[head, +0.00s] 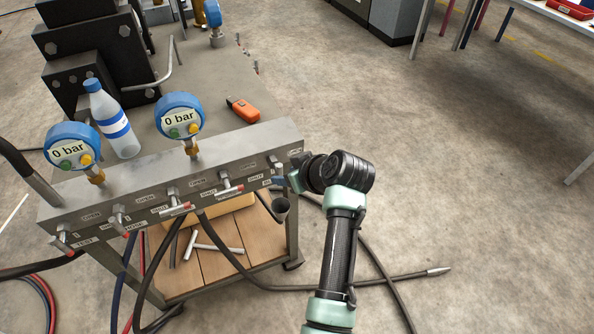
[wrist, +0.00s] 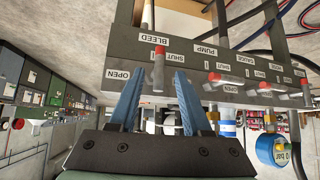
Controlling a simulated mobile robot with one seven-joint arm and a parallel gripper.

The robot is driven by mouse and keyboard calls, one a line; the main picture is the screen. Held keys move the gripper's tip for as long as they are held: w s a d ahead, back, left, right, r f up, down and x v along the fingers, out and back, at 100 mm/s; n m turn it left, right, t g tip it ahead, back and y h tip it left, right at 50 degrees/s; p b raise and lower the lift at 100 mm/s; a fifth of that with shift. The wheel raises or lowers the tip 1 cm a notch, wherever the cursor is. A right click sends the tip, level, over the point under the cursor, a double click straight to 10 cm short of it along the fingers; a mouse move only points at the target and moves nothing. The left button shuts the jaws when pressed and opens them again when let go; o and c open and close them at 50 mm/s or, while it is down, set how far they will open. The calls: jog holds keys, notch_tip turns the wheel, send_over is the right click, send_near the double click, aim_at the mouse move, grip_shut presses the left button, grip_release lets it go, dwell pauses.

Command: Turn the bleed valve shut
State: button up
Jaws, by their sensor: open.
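The bleed valve (wrist: 158,70) is a small lever with a red end on the grey manifold block, below its BLEED label in the wrist view. OPEN and SHUT labels are beside it. In the wrist view the lever appears between the two blue fingertips of my gripper (wrist: 160,74), which are apart. I cannot tell how deep the fingers reach around it, and I see no contact. In the head view my gripper (head: 285,180) is at the right end of the manifold (head: 230,149), and the bleed valve is largely hidden there.
Other red-tipped levers (head: 230,187) line the manifold front. Two gauges reading 0 bar (head: 180,116) and a bottle (head: 111,120) stand behind or on it. An orange device (head: 243,109) lies on the cart top. Hoses hang below; a cable (head: 390,279) crosses the floor. Floor to the right is open.

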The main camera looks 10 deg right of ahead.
jog(key=shift+v, duration=2.5)
